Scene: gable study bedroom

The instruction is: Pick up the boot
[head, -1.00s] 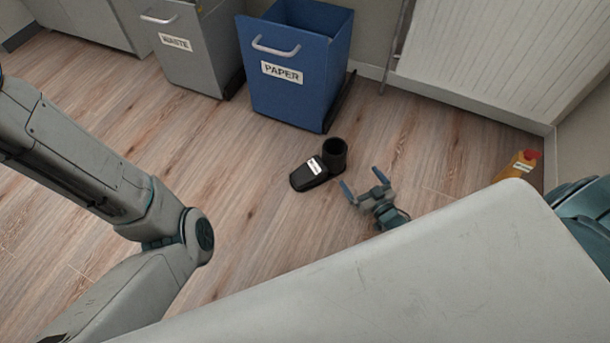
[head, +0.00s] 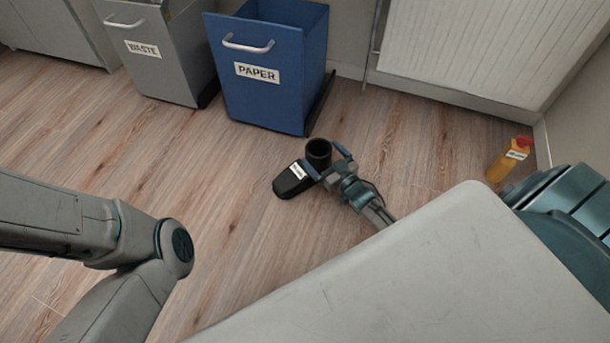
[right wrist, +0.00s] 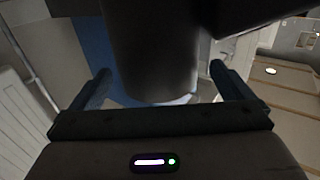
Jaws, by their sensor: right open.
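The black boot (head: 293,178) stands upright on the wood floor in the head view, with a white label on its foot and its open shaft at the right. My right gripper (head: 327,164) is open, with its fingers at the boot's shaft. In the right wrist view, the dark boot shaft (right wrist: 152,55) is between the two spread fingers of the right gripper (right wrist: 155,88). A gap shows on both sides of the shaft. My left arm shows at the left of the head view, but its gripper is out of the picture.
A blue PAPER bin (head: 262,85) and a grey WASTE bin (head: 158,60) stand behind the boot. An orange bottle with a red cap (head: 506,163) is at the right, near a white radiator (head: 465,45). The floor left of the boot is clear.

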